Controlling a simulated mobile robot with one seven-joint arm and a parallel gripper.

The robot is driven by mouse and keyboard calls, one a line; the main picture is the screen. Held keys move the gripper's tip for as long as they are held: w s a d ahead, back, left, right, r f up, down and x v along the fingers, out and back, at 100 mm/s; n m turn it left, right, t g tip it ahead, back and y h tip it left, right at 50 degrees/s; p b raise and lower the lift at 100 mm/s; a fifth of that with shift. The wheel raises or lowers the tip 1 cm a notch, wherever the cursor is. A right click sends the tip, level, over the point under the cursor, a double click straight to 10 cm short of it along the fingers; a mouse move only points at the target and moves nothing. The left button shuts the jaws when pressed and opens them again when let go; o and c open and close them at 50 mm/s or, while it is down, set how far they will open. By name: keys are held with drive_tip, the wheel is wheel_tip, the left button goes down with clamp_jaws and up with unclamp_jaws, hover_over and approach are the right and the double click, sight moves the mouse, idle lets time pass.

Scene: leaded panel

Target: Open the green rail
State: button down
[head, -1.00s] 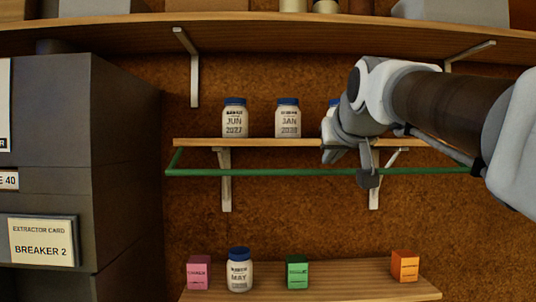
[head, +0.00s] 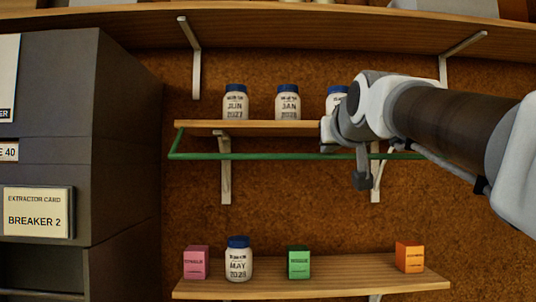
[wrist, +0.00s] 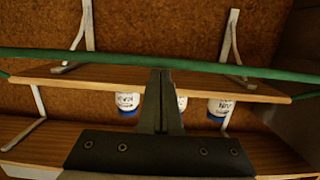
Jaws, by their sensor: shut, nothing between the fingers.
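The green rail (head: 270,156) runs level across the front of the middle shelf (head: 250,127), a little below the shelf edge in the head view. Its left end bends back to the shelf. My arm hides part of its right side. My gripper (head: 328,146) is shut and empty, at the rail to the right of its middle. In the wrist view, which looks upside down, the closed fingertips (wrist: 162,72) meet the line of the green rail (wrist: 230,68). I cannot tell whether they touch it.
Blue-lidded jars stand on the middle shelf: JUN 2027 (head: 235,104), JAN (head: 287,104) and one partly hidden (head: 335,98). The lower shelf (head: 330,280) holds pink (head: 196,263), green (head: 299,263) and orange (head: 409,257) boxes and a MAY jar (head: 238,262). A grey cabinet (head: 115,130) stands left.

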drive_tip(key=shift+f, duration=0.15)
drive_tip(key=s+r+p, duration=0.1)
drive_tip(key=s+r, duration=0.3)
drive_tip(key=s, duration=0.6)
drive_tip(key=shift+s+r, duration=0.25)
drive_tip(key=shift+s, duration=0.1)
